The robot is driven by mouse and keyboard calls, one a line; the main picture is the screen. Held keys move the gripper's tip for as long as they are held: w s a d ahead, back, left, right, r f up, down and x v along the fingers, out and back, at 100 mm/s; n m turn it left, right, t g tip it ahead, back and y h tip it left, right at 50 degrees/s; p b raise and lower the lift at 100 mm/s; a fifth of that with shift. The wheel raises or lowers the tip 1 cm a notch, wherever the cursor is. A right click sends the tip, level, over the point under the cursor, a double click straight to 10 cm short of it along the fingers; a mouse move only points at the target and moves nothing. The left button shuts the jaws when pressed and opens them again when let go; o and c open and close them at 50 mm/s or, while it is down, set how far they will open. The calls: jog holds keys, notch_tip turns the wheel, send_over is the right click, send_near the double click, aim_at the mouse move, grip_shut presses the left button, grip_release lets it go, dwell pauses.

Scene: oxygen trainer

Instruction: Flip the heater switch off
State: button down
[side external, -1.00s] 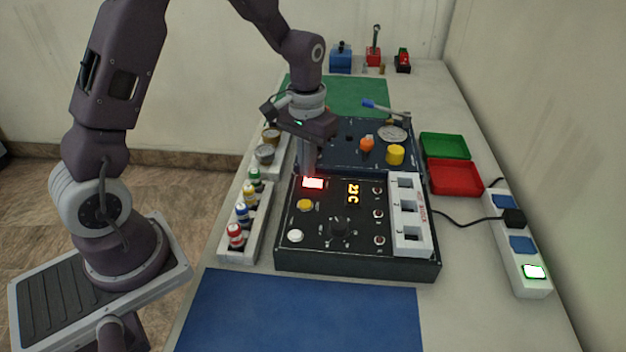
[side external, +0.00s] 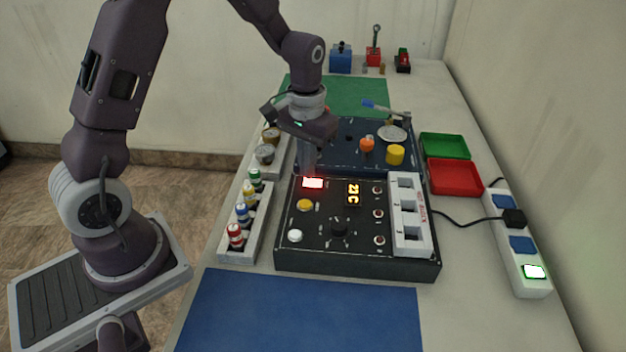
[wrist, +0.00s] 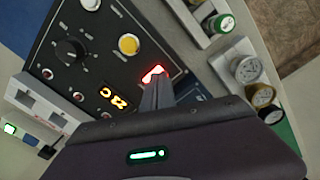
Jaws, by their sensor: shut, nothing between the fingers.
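The heater switch, taken to be the red-lit rocker (side external: 313,183), sits at the far left of the black control panel (side external: 322,258) and glows red. In the wrist view the lit switch (wrist: 153,73) is just beyond my fingertips. My gripper (side external: 308,174) is shut and empty, pointing down beside the far edge of the switch. The wrist view shows its closed fingers (wrist: 158,84) partly covering the switch. I cannot tell whether the fingertips touch it.
The panel also has a yellow button (side external: 305,205), a white button (side external: 295,236), a black knob (side external: 339,228) and a lit display (side external: 354,194). A rack of small bottles (side external: 240,255) stands left. A blue mat (side external: 300,315) lies clear in front.

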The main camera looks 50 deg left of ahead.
aim_at(307, 182)
jog(key=shift+f, duration=0.8)
notch_tip(307, 182, up, 6)
jog(key=shift+r, duration=0.5)
dwell(0.4)
jog(key=s+d+r+t, duration=0.25)
jog(key=s+r, duration=0.25)
jog(key=r, duration=0.3)
jog(key=s+d+r+m+t, duration=0.1)
jog(key=s+r, duration=0.1)
jog(key=s, duration=0.6)
jog(key=s+d+r+m+t, duration=0.2)
jog(key=s+r, duration=0.1)
jog(key=s, duration=0.5)
jog(key=shift+s+d, duration=0.25)
jog(key=shift+s, duration=0.15)
